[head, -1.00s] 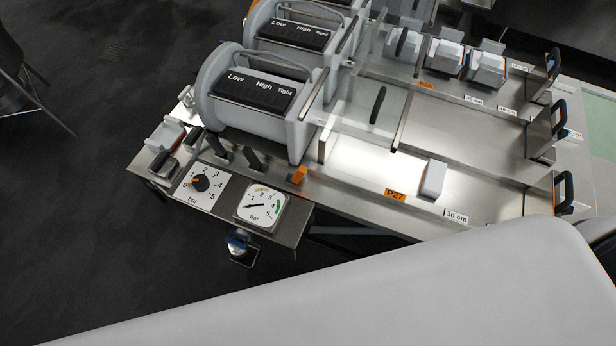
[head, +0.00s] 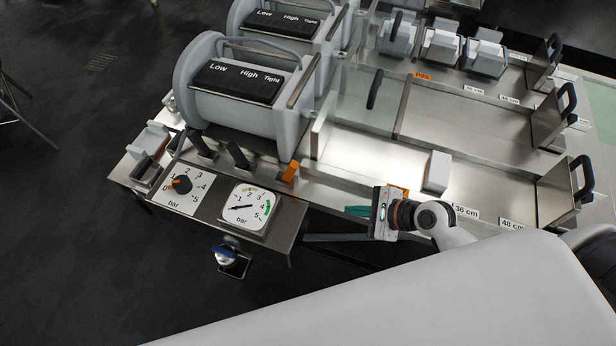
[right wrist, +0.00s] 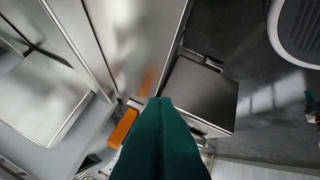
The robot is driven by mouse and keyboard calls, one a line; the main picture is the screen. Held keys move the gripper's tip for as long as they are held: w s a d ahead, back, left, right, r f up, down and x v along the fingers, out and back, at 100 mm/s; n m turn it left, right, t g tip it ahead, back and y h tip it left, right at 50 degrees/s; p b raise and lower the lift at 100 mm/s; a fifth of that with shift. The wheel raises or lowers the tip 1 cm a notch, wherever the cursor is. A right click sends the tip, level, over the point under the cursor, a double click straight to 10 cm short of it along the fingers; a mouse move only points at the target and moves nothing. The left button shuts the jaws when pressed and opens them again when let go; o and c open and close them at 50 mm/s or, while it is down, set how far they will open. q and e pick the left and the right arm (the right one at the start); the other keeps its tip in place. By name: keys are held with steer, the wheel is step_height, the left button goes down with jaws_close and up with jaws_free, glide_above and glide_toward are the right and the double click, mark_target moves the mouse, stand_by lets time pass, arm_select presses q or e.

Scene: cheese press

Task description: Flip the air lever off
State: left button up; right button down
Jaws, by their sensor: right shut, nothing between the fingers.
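Two black levers, a left one (head: 200,145) and a right one (head: 238,154), stand tilted at the near foot of the grey press drum. A small orange lever-like piece (head: 290,173) stands to their right on the steel bench. No label shows which of these is the air lever. My right gripper (head: 347,210) is right of the orange piece, apart from it, with its green fingers pointing left. In the right wrist view its fingers (right wrist: 160,100) are together and empty, and an orange piece (right wrist: 123,128) shows beside them. My left gripper is out of view.
An orange-pointer dial (head: 180,184) and a pressure gauge (head: 246,208) sit on the front panel, with a blue knob (head: 225,255) below. The grey press drum (head: 245,115) rises behind the levers. A white block (head: 437,172) stands on the bench at the right.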

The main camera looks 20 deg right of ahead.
mark_target(290, 172)
steer(key=r+m, duration=0.1)
steer(key=m, duration=0.1)
steer(key=w+r+m+t+y, duration=0.1)
steer(key=r+m, duration=0.1)
steer(key=w+r+m, duration=0.1)
steer(key=r+m, duration=0.1)
steer(key=shift+w+d+r+m+y+b, duration=0.1)
steer(key=shift+d+m+y+b, duration=0.2)
steer(key=shift+d, duration=0.05)
steer(key=x, duration=1)
steer(key=shift+w+r, duration=0.1)
steer(key=shift+w+a+r, duration=0.2)
steer(key=shift+w+a, duration=0.2)
steer(key=shift+w, duration=0.1)
steer(key=shift+w+a+r, duration=0.25)
steer(key=shift+w+a, duration=0.15)
steer(key=shift+w, duration=0.05)
steer(key=shift+w+a+r, duration=0.15)
steer(key=shift+w+a, duration=0.3)
steer(key=shift+w, duration=0.1)
